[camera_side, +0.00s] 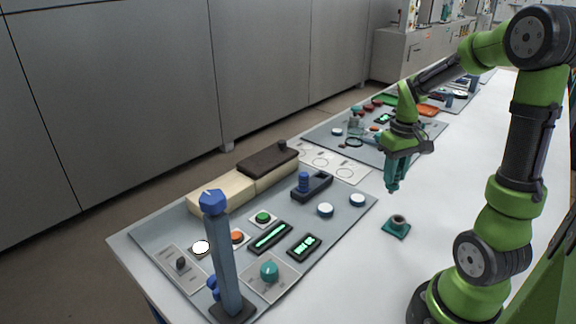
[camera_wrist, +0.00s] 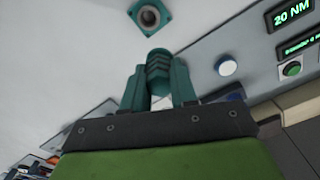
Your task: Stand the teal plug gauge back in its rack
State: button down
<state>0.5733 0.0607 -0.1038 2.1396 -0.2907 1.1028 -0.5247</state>
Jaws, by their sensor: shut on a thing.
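The teal plug gauge (camera_wrist: 158,68) is a short ribbed cylinder pinched between the two teal fingers of my gripper (camera_side: 394,172). In the side view it is hard to tell from the fingers, which point down above the bench. The rack is a square teal base (camera_side: 398,231) with a dark round collar, standing on the white bench top. In the wrist view the rack (camera_wrist: 165,9) shows at the top, just beyond the gauge's end, its opening visible and empty. The gauge is held up, apart from the rack.
A grey control panel (camera_side: 290,259) with buttons, displays and a teal knob (camera_side: 269,270) lies left of the rack. A tall blue lever (camera_side: 221,250) stands at its front. Another panel (camera_side: 318,134) lies behind my gripper.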

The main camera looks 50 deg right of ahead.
jog(key=shift+w+d+f+n, duration=0.45)
jog(key=shift+w+f, duration=0.45)
jog(key=shift+w, duration=2.95)
jog(key=shift+w+d+f+n, duration=0.45)
jog(key=shift+w+f, duration=0.5)
jog(key=shift+w, duration=2.9)
jog(key=shift+w+d+f+n, duration=0.4)
jog(key=shift+w+f, duration=0.5)
jog(key=shift+w, duration=2.95)
jog(key=shift+a+f, duration=0.1)
jog(key=shift+f, duration=1.3)
jog(key=c, duration=0.8)
grip_release()
jog(key=shift+o, duration=0.4)
jog(key=o, duration=0.3)
